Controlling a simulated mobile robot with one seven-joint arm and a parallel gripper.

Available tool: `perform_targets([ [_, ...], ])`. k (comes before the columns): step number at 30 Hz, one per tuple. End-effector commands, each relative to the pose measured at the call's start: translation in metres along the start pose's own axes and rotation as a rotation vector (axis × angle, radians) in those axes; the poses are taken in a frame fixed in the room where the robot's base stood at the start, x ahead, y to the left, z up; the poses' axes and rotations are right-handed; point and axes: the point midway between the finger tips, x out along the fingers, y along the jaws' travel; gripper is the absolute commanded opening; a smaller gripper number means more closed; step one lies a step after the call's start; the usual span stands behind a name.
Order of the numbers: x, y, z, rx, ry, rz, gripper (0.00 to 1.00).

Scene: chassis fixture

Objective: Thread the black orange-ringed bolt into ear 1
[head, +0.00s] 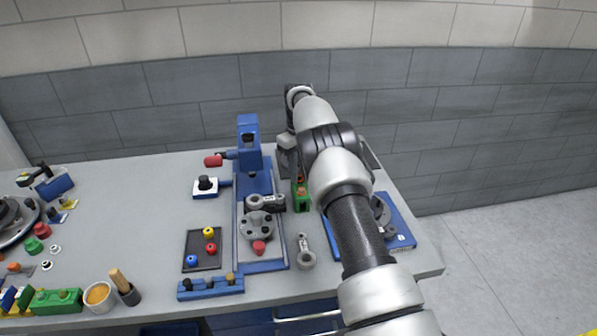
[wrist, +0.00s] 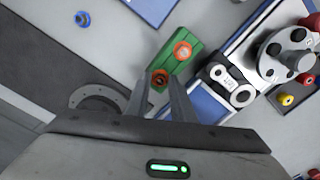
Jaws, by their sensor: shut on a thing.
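In the wrist view, my gripper (wrist: 160,84) is shut on an orange-ringed bolt (wrist: 159,78) with a dark centre, held between the two fingertips. The bolt is at the near end of a green block (wrist: 191,58); whether it is still seated there cannot be told. A second orange-ringed piece (wrist: 183,50) sits on that block. In the head view the green block (head: 302,199) stands left of my arm, which hides most of the gripper. A grey two-holed part (wrist: 243,95) lies right of the block. No visible mark tells which part is ear 1.
A grey flange disc (head: 257,226) sits on the blue fixture (head: 240,250), with a blue upright (head: 249,135) behind. A blue plate (head: 401,236) lies right, partly behind my arm. A dark tray (head: 193,248) with coloured knobs is left.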

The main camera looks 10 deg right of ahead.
Motion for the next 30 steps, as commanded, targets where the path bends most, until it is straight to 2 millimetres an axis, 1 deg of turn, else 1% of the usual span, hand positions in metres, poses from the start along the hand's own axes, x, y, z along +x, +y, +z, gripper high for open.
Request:
perform_targets([
  [1,-0.010,0.000,-0.001,0.000,0.003,0.001,0.00],
  [18,-0.056,0.000,-0.001,0.000,0.004,0.001,0.00],
  [28,-0.058,0.000,-0.001,0.000,0.004,0.001,0.00],
  [30,-0.060,0.000,-0.001,0.002,0.005,0.001,0.00],
])
